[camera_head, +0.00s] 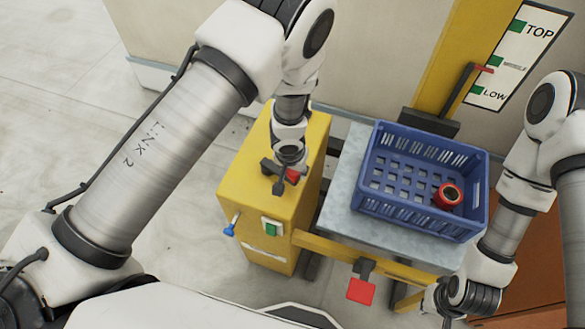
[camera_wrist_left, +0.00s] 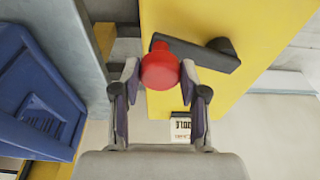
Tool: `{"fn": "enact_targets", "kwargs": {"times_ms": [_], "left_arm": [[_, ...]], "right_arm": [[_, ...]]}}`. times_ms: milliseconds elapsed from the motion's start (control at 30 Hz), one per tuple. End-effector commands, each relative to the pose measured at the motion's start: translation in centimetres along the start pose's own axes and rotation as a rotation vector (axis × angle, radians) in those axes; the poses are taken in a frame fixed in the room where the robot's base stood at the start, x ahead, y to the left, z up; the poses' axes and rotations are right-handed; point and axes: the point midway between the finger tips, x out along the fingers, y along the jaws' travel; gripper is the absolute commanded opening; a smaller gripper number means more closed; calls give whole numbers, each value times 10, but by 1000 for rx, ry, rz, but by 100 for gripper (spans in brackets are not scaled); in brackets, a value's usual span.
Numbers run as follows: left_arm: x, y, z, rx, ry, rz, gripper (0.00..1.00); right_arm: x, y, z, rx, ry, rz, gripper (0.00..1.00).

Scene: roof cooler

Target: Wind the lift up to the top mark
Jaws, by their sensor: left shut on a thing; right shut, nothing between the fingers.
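My left gripper (camera_head: 284,180) is shut on the red knob (camera_head: 293,175) of a dark crank arm on top of the yellow winch box (camera_head: 310,150). In the left wrist view the fingers (camera_wrist_left: 160,88) hold the red knob (camera_wrist_left: 160,68) from both sides, and the crank arm (camera_wrist_left: 200,53) runs right to its hub. The lift's grey platform (camera_head: 338,215) stands beside the box. A red pointer (camera_head: 485,68) sits beside the scale (camera_head: 515,50), near the middle green mark and below TOP. My right gripper (camera_head: 446,315) is low at right, shut and empty.
A blue crate (camera_head: 460,232) with a red round thing (camera_head: 448,196) inside stands on the platform. A blue-handled lever (camera_head: 231,226) and a green button (camera_head: 271,228) are on the box side. A red plate (camera_head: 360,290) sticks out in front. Open floor lies left.

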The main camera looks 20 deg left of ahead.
Motion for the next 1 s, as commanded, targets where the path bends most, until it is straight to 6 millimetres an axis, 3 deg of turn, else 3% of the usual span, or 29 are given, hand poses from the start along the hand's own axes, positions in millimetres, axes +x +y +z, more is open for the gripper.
{"fn": "enact_targets", "kwargs": {"times_ms": [433,833,1000], "left_arm": [[-1,5,-21,0,8,6,1],[2,5,-24,1,10,5,1],[0,5,-28,1,9,6,1]], "right_arm": [[-31,0,0,0,0,0,0],[-33,0,0,0,0,0,0],[-45,0,0,0,0,0,0]]}}
